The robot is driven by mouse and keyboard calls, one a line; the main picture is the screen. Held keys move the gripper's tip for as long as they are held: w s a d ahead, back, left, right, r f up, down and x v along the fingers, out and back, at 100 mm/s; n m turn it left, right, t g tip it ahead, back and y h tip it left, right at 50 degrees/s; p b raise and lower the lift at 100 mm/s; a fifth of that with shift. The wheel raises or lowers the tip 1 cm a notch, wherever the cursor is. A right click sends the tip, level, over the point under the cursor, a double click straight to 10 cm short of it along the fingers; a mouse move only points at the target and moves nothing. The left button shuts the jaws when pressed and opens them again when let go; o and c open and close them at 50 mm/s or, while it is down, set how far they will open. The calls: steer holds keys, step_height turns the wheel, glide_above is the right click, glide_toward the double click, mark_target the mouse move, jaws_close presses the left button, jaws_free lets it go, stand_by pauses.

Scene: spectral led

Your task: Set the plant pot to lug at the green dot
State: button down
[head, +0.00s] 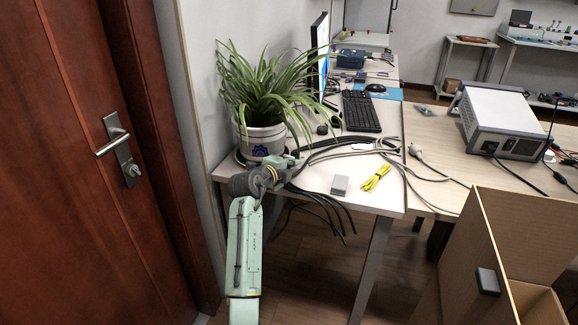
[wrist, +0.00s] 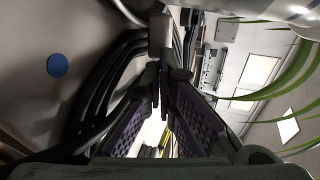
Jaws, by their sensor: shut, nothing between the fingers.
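The plant pot (head: 262,140) is whitish with a dark blue mark and holds a plant with long green leaves (head: 258,92). It stands upright at the near left corner of the light wooden desk (head: 313,178), by the wall. My gripper (head: 295,160) is low in front of the pot, at its right side, by the dark cables. In the wrist view its fingers (wrist: 161,85) are together and empty; a pale rounded surface, likely the pot (wrist: 300,8), and leaves (wrist: 280,85) show at the right. I see no green dot; a blue dot (wrist: 57,65) shows at the left.
Black cables (head: 325,146) run over the desk beside my gripper. A grey box (head: 340,185), yellow cable (head: 376,178), keyboard (head: 361,110) and monitor (head: 320,55) are on it. An open cardboard box (head: 470,245) stands at the right. A door (head: 70,180) is at the left.

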mark_target(302, 164)
steer(key=shift+w+d+y, duration=0.15)
steer(key=shift+d+y, duration=0.05)
steer(key=shift+y, duration=0.1)
steer(key=shift+w+d+n+t+y+b, duration=0.3)
steer(key=shift+w+d+n+t+y, duration=0.4)
steer(key=shift+w+d+n+y, duration=0.35)
steer(key=shift+w+d+b, duration=0.35)
steer(key=shift+w+b, duration=0.25)
steer(key=shift+w, duration=0.1)
steer(key=shift+w+d+b, duration=0.35)
steer(key=shift+w+b, duration=0.2)
steer(key=shift+w, duration=0.15)
steer(key=shift+f, duration=0.1)
